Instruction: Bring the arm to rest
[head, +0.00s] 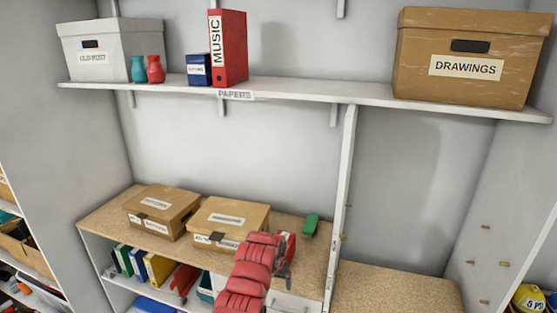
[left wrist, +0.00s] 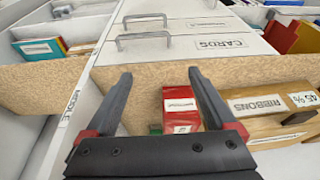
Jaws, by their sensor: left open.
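My left arm, red, reaches in from the bottom of the head view. Its left gripper (head: 286,268) is over the front part of the chipboard shelf (head: 320,250), and its fingers are partly hidden by the arm. In the left wrist view the gripper (left wrist: 160,73) has its two dark fingers wide apart with nothing held between them. A red box with a white label (left wrist: 181,108) stands beyond the fingers on the shelf, within the gap as seen. My right gripper is not in view.
Two cardboard boxes (head: 160,208) (head: 228,216) and a green item (head: 310,225) stand on the chipboard shelf. A white upright (head: 341,190) rises right of the arm. The upper shelf (head: 300,92) holds a red MUSIC binder (head: 229,48) and a DRAWINGS box (head: 468,65).

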